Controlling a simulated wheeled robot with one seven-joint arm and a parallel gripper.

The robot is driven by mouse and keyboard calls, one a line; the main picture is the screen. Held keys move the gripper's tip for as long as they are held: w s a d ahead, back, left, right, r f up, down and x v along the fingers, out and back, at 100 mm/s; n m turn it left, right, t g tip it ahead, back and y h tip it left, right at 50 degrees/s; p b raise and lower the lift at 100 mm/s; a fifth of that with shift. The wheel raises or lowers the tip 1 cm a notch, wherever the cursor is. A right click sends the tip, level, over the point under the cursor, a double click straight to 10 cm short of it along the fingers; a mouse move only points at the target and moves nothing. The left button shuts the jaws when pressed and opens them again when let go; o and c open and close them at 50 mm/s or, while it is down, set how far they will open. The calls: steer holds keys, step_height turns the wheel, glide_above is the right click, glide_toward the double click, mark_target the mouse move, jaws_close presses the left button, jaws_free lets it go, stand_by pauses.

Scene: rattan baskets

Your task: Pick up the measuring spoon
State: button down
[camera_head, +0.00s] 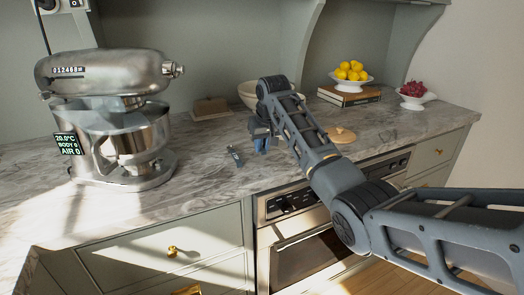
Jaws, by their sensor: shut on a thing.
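My gripper (261,146) is low over the marble counter (200,158), near its front edge and above the oven. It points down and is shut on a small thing. The held thing is mostly hidden by the fingers and too small to identify clearly. A small dark, flat object (235,156) lies on the counter just left of my gripper, apart from it. I cannot tell whether it is the measuring spoon. My arm hides part of the counter to the right.
A stand mixer (115,110) stands at left. A butter dish (210,108) and pale bowl (248,95) are behind my gripper. A round wooden board (341,134) lies right. Lemons (351,71) on books (348,96) and a red fruit bowl (414,97) stand farther right.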

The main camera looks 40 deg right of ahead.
steer(key=shift+r, duration=0.95)
steer(key=s+d+r+b, duration=0.1)
steer(key=s+d+r, duration=0.6)
steer(key=s, duration=0.2)
steer(key=shift+d, duration=0.3)
steer(key=shift+w, duration=0.1)
